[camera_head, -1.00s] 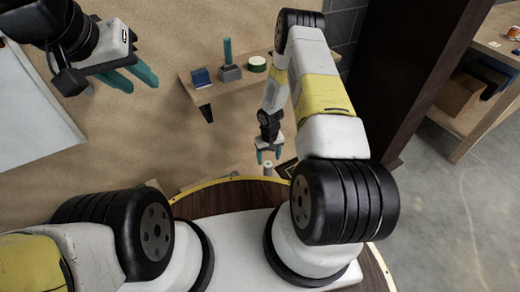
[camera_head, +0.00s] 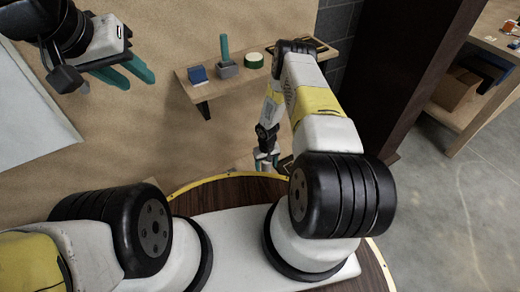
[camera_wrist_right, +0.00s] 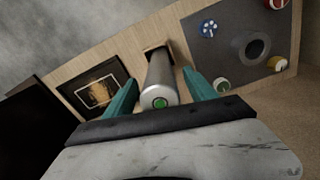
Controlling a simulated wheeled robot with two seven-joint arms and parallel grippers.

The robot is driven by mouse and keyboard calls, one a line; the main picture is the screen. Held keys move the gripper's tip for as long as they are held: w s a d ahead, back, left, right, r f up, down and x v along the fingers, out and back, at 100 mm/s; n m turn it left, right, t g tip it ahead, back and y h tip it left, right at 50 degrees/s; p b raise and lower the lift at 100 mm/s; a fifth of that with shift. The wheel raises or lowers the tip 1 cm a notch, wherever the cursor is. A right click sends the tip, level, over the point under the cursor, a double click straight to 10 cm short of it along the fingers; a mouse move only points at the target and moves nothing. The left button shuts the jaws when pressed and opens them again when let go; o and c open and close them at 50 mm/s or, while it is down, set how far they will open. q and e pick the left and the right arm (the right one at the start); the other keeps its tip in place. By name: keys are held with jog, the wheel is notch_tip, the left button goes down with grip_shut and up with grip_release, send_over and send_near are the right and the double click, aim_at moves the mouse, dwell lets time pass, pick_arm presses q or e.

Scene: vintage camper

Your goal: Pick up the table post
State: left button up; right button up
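The table post is a grey metal cylinder with a green spot on its end, in the right wrist view (camera_wrist_right: 160,77). It stands up from a wooden surface, by a dark square slot. My right gripper (camera_wrist_right: 160,88) is open, with one teal finger on each side of the post and small gaps visible. In the head view my right gripper (camera_head: 266,160) is small and low behind the arm, and I cannot make out the post clearly there. My left gripper (camera_head: 130,76) is at the upper left, open and empty.
A dark framed picture (camera_wrist_right: 97,89) lies left of the post. A grey panel (camera_wrist_right: 262,22) with a round hole, a blue knob (camera_wrist_right: 208,28) and other knobs is at the right. A wall shelf (camera_head: 225,85) holds a blue box, a grey-teal tool and a green roll.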

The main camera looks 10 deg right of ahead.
grip_shut()
jog(key=shift+r, duration=0.15)
